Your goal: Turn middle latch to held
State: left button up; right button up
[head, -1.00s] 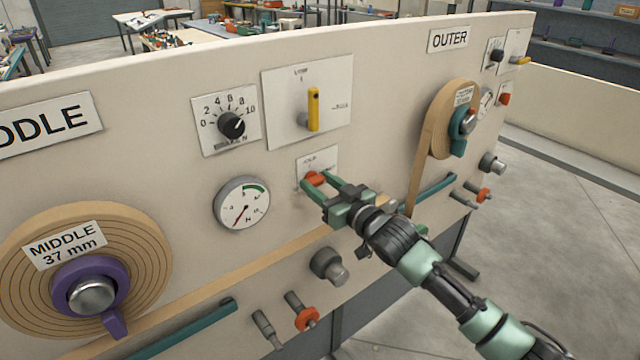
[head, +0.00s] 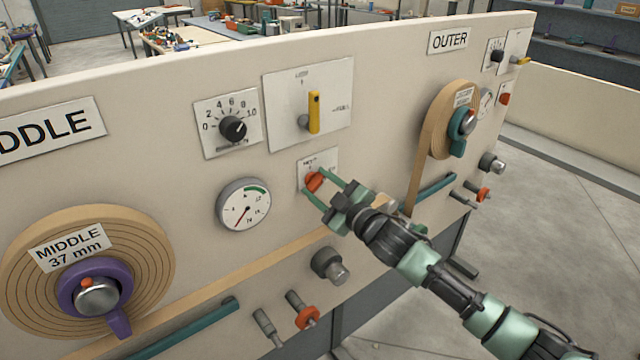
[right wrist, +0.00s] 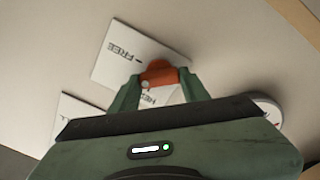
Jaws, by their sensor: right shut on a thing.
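The middle latch is a small red-orange knob (head: 314,182) on a white plate (head: 329,158) in the middle of the panel. My right gripper (head: 318,187) is shut on it, one green finger at each side. The knob looks tilted in the head view. In the right wrist view the latch (right wrist: 165,76) sits between the two fingertips. The word FREE shows on its plate (right wrist: 120,62) to the left. A second word, partly hidden, starting with HE, shows between the fingers. My left gripper is not in view.
A yellow lever (head: 314,112) and a black dial (head: 232,128) are above the latch. A round gauge (head: 243,205) is to its left. The middle reel (head: 150,250) with its purple hub is at lower left. Tan strip runs below the latch; the outer reel (head: 437,135) is right.

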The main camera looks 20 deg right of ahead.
jog(key=n, duration=0.5)
jog(key=shift+n+p, duration=0.3)
jog(key=shift+a+f+n, duration=0.1)
jog(key=shift+f+n, duration=0.1)
jog(key=shift+n, duration=2)
jog(key=o, duration=1.4)
jog(key=shift+c, duration=0.2)
jog(key=shift+s, duration=0.1)
jog(key=b+v, duration=0.1)
jog(key=v, duration=0.6)
jog(key=shift+s+b, duration=0.3)
jog(key=shift+b, duration=0.1)
